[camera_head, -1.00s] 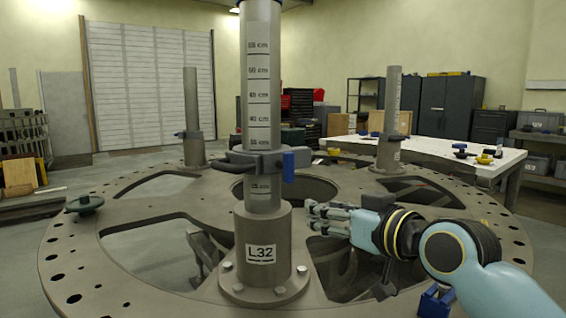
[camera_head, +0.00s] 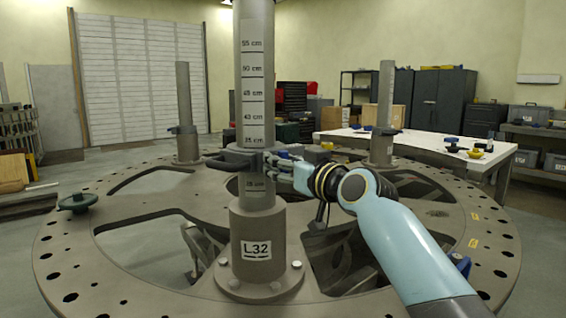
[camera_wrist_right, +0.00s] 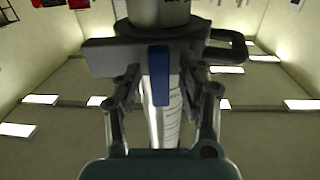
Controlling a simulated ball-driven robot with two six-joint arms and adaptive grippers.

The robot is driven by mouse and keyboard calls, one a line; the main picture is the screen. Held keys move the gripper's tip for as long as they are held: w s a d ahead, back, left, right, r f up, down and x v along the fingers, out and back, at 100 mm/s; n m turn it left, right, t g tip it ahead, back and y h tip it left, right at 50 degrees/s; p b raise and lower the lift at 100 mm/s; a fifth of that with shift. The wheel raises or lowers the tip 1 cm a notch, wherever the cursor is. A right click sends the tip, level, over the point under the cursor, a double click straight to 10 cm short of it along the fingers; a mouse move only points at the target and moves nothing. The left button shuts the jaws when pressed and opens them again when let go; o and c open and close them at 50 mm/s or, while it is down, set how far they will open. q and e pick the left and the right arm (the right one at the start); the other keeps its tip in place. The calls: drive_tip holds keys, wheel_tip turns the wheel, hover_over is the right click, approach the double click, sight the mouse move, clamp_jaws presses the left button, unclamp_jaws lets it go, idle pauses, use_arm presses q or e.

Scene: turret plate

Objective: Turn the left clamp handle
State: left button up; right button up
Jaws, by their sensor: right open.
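A dark clamp sits around the near post (camera_head: 254,90), whose base is labelled L32. Its loop handle (camera_head: 230,161) sticks out to the left in the head view and shows at the right in the right wrist view (camera_wrist_right: 232,48). A blue lever (camera_wrist_right: 159,76) hangs from the front of the clamp body (camera_wrist_right: 105,58). My right gripper (camera_head: 272,165) is at the clamp's right side. In the right wrist view its open fingers (camera_wrist_right: 167,88) stand on either side of the blue lever, with gaps left. My left gripper is out of view.
The post stands on a large round plate (camera_head: 150,204) with wide cut-outs. Two more clamped posts stand behind, at the left (camera_head: 184,100) and the right (camera_head: 385,100). A white-topped table (camera_head: 430,145) stands behind right.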

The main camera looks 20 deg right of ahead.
clamp_jaws()
idle(0.5)
drive_tip(key=m+p, duration=0.2)
drive_tip(key=m, duration=0.2)
drive_tip(key=shift+d+m, duration=0.1)
drive_tip(key=shift+m, duration=0.2)
drive_tip(key=m+p, duration=0.1)
drive_tip(key=m, duration=0.3)
drive_tip(key=shift+d+p, duration=0.1)
drive_tip(key=shift+p, duration=0.25)
drive_tip(key=m+p, duration=0.1)
drive_tip(key=m, duration=0.4)
drive_tip(key=shift+f+p, duration=0.15)
drive_tip(key=shift+p, duration=0.25)
drive_tip(key=shift+f+m+p, duration=0.2)
drive_tip(key=shift+m+p, duration=0.5)
drive_tip(key=shift+m, duration=1.5)
